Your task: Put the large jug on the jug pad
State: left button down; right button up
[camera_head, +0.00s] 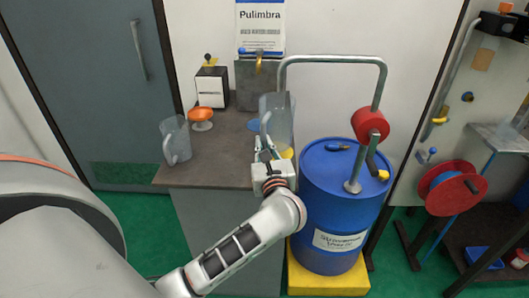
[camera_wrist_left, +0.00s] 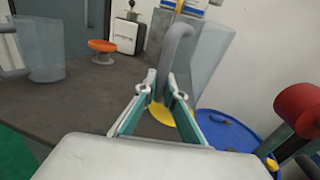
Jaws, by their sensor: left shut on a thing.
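A tall, clear grey jug (camera_head: 279,118) is at the right end of the dark counter; in the left wrist view the jug (camera_wrist_left: 208,62) shows its handle towards me. My left gripper (camera_head: 266,147) is shut on that handle, with its fingers (camera_wrist_left: 163,88) either side of the handle's lower part. A yellow round pad (camera_head: 287,153) shows below the jug, also in the left wrist view (camera_wrist_left: 178,118). I cannot tell whether the jug touches it. A second clear jug (camera_head: 176,140) stands at the counter's left. A blue disc (camera_head: 253,125) lies behind the gripper. My right gripper is not in view.
An orange dish on a stand (camera_head: 202,115), a white box (camera_head: 211,87) and a grey block (camera_head: 247,84) are at the counter's back. A blue drum (camera_head: 343,190) with a pipe and red reel stands right of the counter. The counter's middle (camera_head: 220,160) is clear.

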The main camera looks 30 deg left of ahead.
pick_arm(q)
jog(key=shift+f, duration=1.3)
jog(key=shift+f, duration=0.15)
jog(key=c, duration=2.1)
grip_release()
jog(key=shift+c, duration=0.2)
